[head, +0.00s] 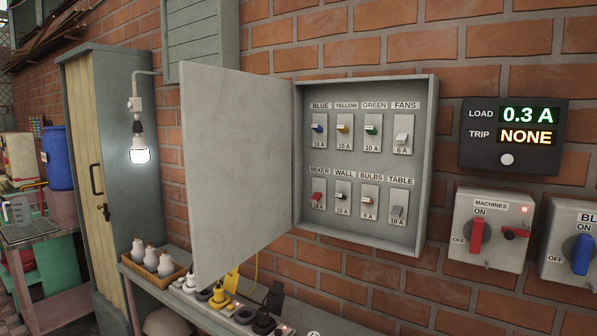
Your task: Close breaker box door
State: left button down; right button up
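The grey breaker box (428,170) is fixed to the brick wall in the middle of the head view. Its grey door (240,165) stands wide open, hinged on the box's left edge and swung out toward the left. Inside are two rows of labelled breaker switches, BLUE, YELLOW, GREEN and FANS above, MIXER, WALL, BULBS and TABLE below. Neither of my grippers shows in this view.
A display (513,136) reading 0.3 A and NONE and a MACHINES switch box (489,230) are on the wall to the right. Below the door, a ledge holds plugs in sockets and a wooden tray (150,277) of white bulbs. A lit bulb (139,155) hangs left of the door.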

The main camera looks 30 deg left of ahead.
aim_at(236, 124)
jog(key=i+j+z, duration=0.15)
jog(key=j+z, duration=0.15)
jog(key=j, duration=1.35)
jog(key=j+z, duration=0.3)
jog(key=j, duration=1.35)
jog(key=k, duration=0.1)
